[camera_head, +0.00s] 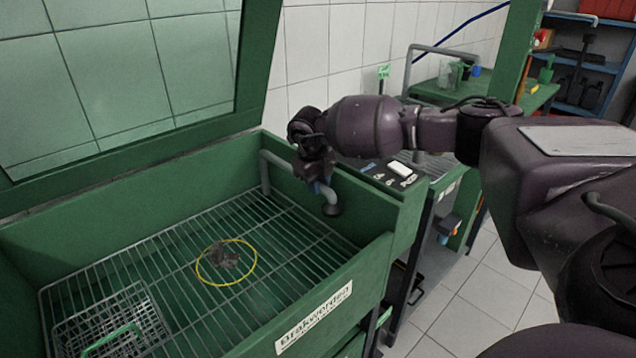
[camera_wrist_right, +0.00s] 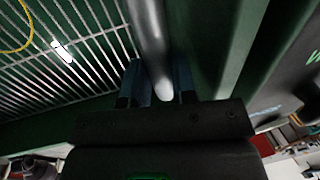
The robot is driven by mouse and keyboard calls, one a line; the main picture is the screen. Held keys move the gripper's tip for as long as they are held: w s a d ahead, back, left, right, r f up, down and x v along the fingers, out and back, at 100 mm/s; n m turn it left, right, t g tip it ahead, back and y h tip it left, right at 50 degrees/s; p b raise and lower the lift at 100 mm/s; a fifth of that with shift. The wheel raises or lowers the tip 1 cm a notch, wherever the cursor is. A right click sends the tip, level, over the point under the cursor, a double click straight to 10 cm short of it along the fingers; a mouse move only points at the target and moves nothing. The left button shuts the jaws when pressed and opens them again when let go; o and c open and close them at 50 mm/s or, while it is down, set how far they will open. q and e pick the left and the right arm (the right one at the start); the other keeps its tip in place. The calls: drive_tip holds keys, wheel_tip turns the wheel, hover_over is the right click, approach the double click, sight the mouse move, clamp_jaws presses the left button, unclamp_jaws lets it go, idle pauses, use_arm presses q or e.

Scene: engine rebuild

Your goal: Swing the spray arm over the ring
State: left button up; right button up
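The spray arm (camera_head: 276,160) is a grey bent pipe rising at the back corner of the green wash basin and reaching toward the right wall, with a dark nozzle (camera_head: 331,209) at its end. My right gripper (camera_head: 320,187) is at the pipe near the nozzle. In the right wrist view, its two bluish fingers (camera_wrist_right: 160,85) lie close on both sides of the grey pipe (camera_wrist_right: 148,30). My left gripper is out of view.
The basin's green front wall (camera_head: 350,262) and raised glass lid (camera_head: 120,85) border the grate (camera_head: 180,240). A wire basket (camera_head: 110,325) with a green handle sits at the grate's near left. Space above the grate is clear.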

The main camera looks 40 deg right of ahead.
drive_tip(key=shift+c, duration=1.1)
clamp_jaws()
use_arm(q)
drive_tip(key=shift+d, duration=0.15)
use_arm(e)
drive_tip(key=w+a+m+g, duration=0.1)
drive_tip(key=w+a+m, duration=0.3)
drive_tip(key=a, duration=0.6)
drive_tip(key=w+a+m+g, duration=0.1)
drive_tip(key=w+a+m, duration=0.4)
drive_tip(key=a, duration=0.6)
drive_tip(key=shift+w+a+m+y, duration=0.3)
drive_tip(key=shift+m+y, duration=0.1)
drive_tip(key=shift+m, duration=0.6)
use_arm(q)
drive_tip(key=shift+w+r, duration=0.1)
use_arm(e)
drive_tip(key=shift+r, duration=0.15)
